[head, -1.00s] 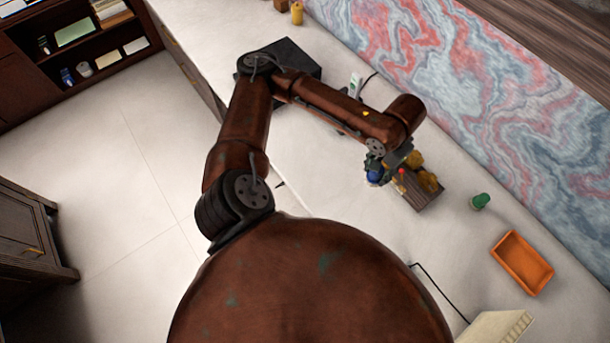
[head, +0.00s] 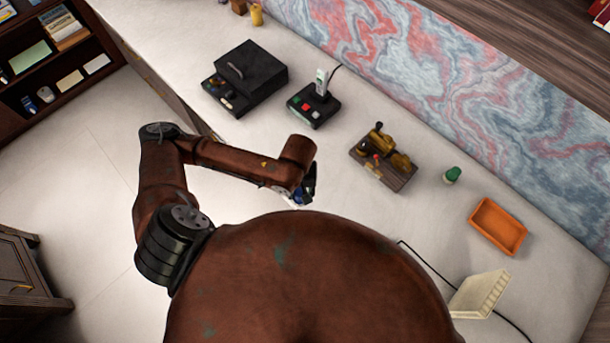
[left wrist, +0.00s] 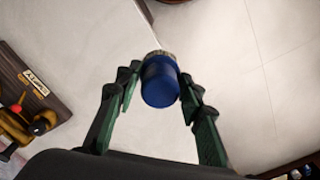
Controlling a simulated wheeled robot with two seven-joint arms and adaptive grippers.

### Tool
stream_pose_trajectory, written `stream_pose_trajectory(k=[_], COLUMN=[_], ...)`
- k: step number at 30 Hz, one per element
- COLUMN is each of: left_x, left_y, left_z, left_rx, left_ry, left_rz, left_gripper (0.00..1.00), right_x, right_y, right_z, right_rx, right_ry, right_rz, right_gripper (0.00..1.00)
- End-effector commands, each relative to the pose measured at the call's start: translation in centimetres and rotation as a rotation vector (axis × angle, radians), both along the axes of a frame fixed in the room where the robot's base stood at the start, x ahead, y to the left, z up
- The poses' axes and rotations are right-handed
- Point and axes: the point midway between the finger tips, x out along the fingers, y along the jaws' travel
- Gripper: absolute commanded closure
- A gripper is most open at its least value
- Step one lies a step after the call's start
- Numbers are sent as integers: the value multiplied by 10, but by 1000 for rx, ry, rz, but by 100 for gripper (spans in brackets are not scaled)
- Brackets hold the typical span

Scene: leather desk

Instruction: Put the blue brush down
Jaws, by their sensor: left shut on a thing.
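The blue brush (left wrist: 160,82) shows in the left wrist view between the two green-black fingers of my left gripper (left wrist: 160,88). The gripper is shut on it. I see its rounded blue end, with a tan band at the far side; the rest is hidden. In the head view my left gripper (head: 304,190) is near the front edge of the desk (head: 345,205), and only a bit of blue shows beside it. I cannot tell how high the brush is above the desk. My right gripper is not in view.
A wooden block with brass parts (head: 384,160) stands right of the gripper. Beyond are a green-topped object (head: 452,175), an orange tray (head: 498,228), a black device (head: 314,106) and a black box (head: 252,70). A cream object (head: 482,293) is at lower right. Desk between is clear.

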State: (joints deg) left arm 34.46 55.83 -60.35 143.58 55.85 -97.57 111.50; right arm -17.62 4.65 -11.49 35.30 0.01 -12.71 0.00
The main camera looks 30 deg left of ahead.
Motion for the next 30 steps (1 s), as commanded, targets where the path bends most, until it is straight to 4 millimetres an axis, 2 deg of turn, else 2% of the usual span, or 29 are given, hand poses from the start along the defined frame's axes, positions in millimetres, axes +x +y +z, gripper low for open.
stream_pose_trajectory(k=[5, 7, 13, 18, 21, 30], left_x=[21, 38, 84, 108, 118, 132], left_y=[7, 13, 26, 33, 36, 40], left_z=[-18, -21, -40, -72, -85, -102], left_rx=[2, 4, 3, 0, 2, 1], left_ry=[-5, 0, -2, 1, 1, 0], left_rz=[6, 10, 8, 5, 4, 3], left_gripper=[89, 89, 89, 89, 89, 89], right_x=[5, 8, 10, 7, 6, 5], right_y=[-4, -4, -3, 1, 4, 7], right_z=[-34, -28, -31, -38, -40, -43], right_rx=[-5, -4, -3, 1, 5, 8], right_ry=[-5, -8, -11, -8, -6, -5], right_rz=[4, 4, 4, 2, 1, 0], right_gripper=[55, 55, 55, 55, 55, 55])
